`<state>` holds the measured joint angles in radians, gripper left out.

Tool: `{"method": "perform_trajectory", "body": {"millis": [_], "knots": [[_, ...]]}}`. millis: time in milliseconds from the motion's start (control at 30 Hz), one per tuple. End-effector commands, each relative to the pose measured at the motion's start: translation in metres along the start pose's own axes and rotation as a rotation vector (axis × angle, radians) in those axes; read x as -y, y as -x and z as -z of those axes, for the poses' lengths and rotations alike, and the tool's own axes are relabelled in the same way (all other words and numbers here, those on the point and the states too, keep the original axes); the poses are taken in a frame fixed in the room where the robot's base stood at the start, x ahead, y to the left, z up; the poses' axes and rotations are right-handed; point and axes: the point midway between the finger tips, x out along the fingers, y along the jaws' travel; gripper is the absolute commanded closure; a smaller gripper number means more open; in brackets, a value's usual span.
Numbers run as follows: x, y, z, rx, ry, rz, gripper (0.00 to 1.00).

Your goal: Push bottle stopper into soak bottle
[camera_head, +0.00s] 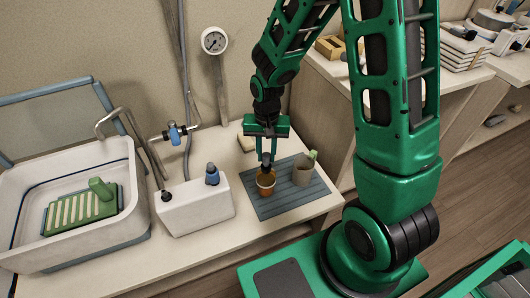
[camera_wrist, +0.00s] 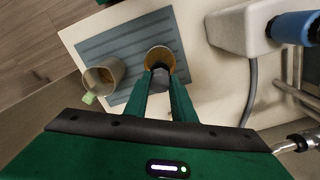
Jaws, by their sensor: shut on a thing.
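My gripper (camera_head: 266,157) points down over the ridged blue-grey mat and is shut on a dark grey stopper (camera_wrist: 160,78). The stopper is at the mouth of an orange-brown open vessel (camera_head: 265,189), apparently the soak bottle, which stands upright on the mat.
A grey-brown cup (camera_head: 301,174) with a light green piece at its rim stands right of the vessel on the mat (camera_head: 285,207). A white box (camera_head: 195,208) with a blue knob stands left, beside a white basin (camera_head: 120,234) holding a green rack. A gauge (camera_head: 214,40) is behind.

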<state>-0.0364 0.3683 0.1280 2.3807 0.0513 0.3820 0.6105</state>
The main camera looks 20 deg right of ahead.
Motion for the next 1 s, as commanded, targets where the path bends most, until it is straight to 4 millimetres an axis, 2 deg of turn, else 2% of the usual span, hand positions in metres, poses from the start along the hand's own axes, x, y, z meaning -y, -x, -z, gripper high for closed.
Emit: {"method": "perform_trajectory", "body": {"millis": [1000], "knots": [[0.0,-0.018,0.0,0.0,0.0,0.0,1.0]]}}
